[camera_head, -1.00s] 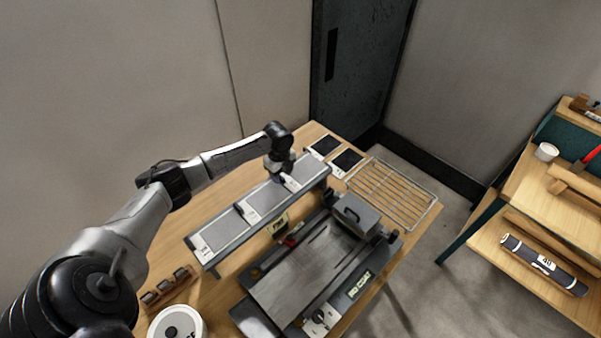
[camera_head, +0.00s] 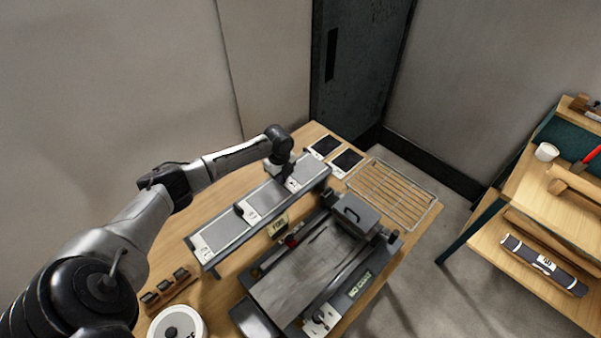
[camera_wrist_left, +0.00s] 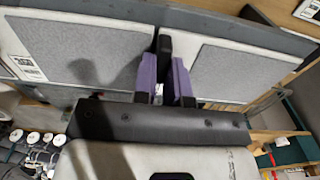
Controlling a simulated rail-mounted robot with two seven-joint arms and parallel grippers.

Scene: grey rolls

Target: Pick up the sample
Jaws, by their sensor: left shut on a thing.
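Flat grey samples with white labelled edges lie in a row on the long raised rack (camera_head: 207,264). The near one (camera_head: 222,232), the middle one (camera_head: 266,198) and the far one (camera_head: 309,170) show in the head view. My left gripper (camera_head: 286,181) is at the far sample's left, labelled edge. The far sample's grey face (camera_wrist_left: 238,72) is to the right and the middle sample (camera_wrist_left: 85,55) to the left. Any lift off the rack cannot be told.
A coating machine (camera_head: 310,275) stands close in front of the rack. Two dark-faced cards (camera_head: 347,160) and a wire drying rack (camera_head: 393,193) are at the table's far end. A round white tub (camera_head: 177,322) and a small wooden holder (camera_head: 165,290) are at the near left.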

